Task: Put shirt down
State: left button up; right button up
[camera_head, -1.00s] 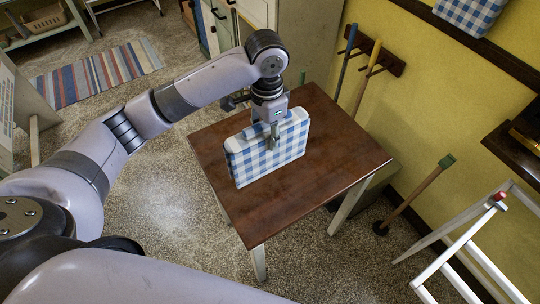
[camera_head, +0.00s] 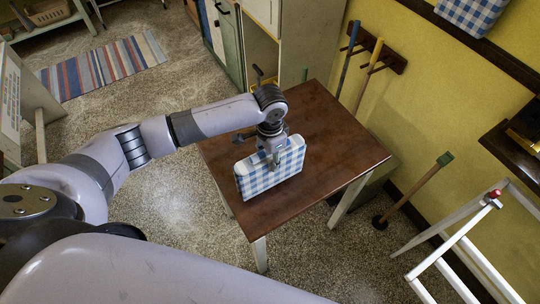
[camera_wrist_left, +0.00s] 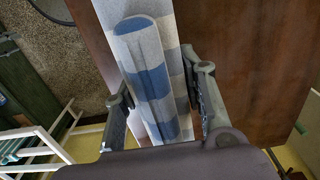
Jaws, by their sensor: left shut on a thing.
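The shirt (camera_head: 268,174) is a folded, blue-and-white checked bundle, standing on edge at the left side of the brown wooden table (camera_head: 320,125). My left gripper (camera_head: 275,160) is shut on its upper edge from above. In the left wrist view the shirt (camera_wrist_left: 152,75) lies between the two fingers (camera_wrist_left: 160,105), with the brown tabletop behind it. The shirt's lower edge looks at or just above the tabletop; I cannot tell whether it touches. My right gripper is not in view.
The table's right part is clear. A white wooden rack (camera_head: 470,235) stands at the right. Another checked item (camera_head: 470,14) is on the upper shelf. A striped rug (camera_head: 100,66) lies at the left.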

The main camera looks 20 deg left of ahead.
pick_arm(q)
jog(key=o, duration=1.1)
jog(key=shift+f, duration=0.1)
jog(key=shift+r, duration=0.3)
notch_tip(320, 180, up, 10)
jog(key=b, duration=0.3)
jog(key=shift+r+b, duration=0.2)
jog(key=shift+b, duration=0.15)
jog(key=shift+r, duration=0.6)
